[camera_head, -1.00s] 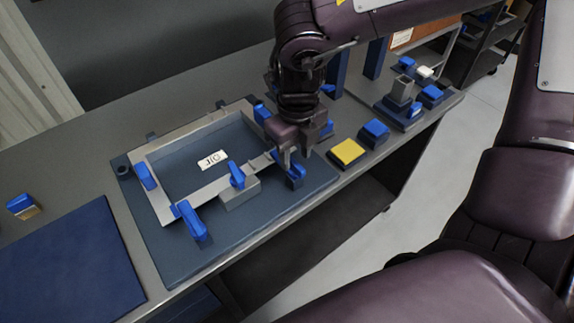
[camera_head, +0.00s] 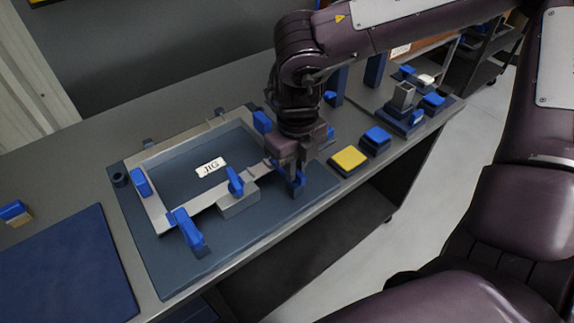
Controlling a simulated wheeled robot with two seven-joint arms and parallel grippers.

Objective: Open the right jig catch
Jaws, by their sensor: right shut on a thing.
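The jig (camera_head: 146,205) is a grey frame on a dark blue plate (camera_head: 166,278), with a white JIG label (camera_head: 210,168) inside. Several blue catches and handles sit around it. The right jig catch (camera_head: 297,186) is blue and stands at the frame's front right corner. My right gripper (camera_head: 290,172) comes down on it from above and is shut on it, partly hiding it. Another blue catch (camera_head: 189,232) stands at the front left corner. A blue lever (camera_head: 235,182) on a grey block (camera_head: 238,201) sits between them. My left gripper is not in view.
A yellow block (camera_head: 349,159) and a blue block (camera_head: 376,141) lie to the right of the jig plate. Beyond them is a tray with grey and blue parts (camera_head: 403,97). A dark blue mat (camera_head: 65,270) lies at left. The bench's front edge runs close by.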

